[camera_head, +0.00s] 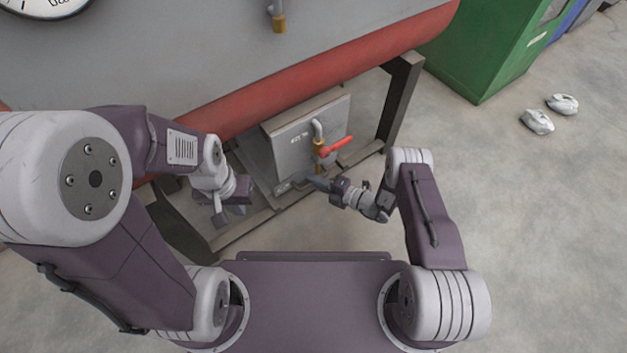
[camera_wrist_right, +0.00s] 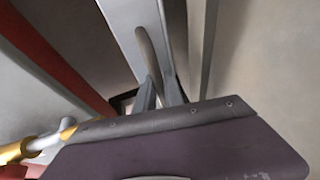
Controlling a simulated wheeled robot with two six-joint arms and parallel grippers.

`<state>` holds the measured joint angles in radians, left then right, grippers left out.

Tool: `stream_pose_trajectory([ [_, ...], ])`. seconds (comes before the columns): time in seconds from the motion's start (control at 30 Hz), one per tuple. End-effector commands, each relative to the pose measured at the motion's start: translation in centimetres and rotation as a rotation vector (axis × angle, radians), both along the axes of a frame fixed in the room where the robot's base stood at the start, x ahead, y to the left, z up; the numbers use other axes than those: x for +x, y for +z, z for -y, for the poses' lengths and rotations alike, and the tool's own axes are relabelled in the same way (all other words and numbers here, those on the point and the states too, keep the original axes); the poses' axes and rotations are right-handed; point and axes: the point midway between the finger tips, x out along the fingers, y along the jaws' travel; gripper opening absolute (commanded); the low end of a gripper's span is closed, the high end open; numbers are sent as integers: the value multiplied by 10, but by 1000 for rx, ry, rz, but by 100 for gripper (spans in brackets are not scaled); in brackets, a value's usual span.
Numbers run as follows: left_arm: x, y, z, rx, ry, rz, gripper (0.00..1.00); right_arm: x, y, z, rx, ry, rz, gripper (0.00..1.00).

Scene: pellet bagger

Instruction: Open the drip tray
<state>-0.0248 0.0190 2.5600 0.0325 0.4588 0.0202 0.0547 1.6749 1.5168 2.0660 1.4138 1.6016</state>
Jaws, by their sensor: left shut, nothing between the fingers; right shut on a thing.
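A grey metal box (camera_head: 300,140) sits under the red-edged machine in the head view. A pipe with a red-handled valve (camera_head: 333,147) is at its front. I cannot clearly make out which part is the drip tray. My right gripper (camera_head: 312,184) is low at the box's front. In the right wrist view its fingers (camera_wrist_right: 160,95) are shut on a slim curved handle (camera_wrist_right: 150,52), which stands against a pale grey metal face (camera_wrist_right: 128,22). My left gripper (camera_head: 222,212) is shut and empty, to the left of the box near the lower frame rail.
A dark metal frame leg (camera_head: 399,98) stands right of the box, and a lower rail (camera_head: 250,224) runs in front. A green cabinet (camera_head: 490,50) and two pale lumpy objects (camera_head: 537,122) are at the right.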

Motion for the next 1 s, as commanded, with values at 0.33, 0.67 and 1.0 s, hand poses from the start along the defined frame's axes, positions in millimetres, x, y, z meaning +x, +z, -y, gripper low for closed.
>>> stream_pose_trajectory([
  [0.33, 0, 31, 0, 0, 0, 0, 0, -50, 4, 39, 1, -9, -6, 0],
  [0.67, 0, 45, 0, 0, 0, 0, 0, -107, 2, 79, 1, -8, -3, 0],
  [1.0, 0, 48, 0, 0, 0, 0, 0, -127, 0, 93, -1, -2, 1, 0],
])
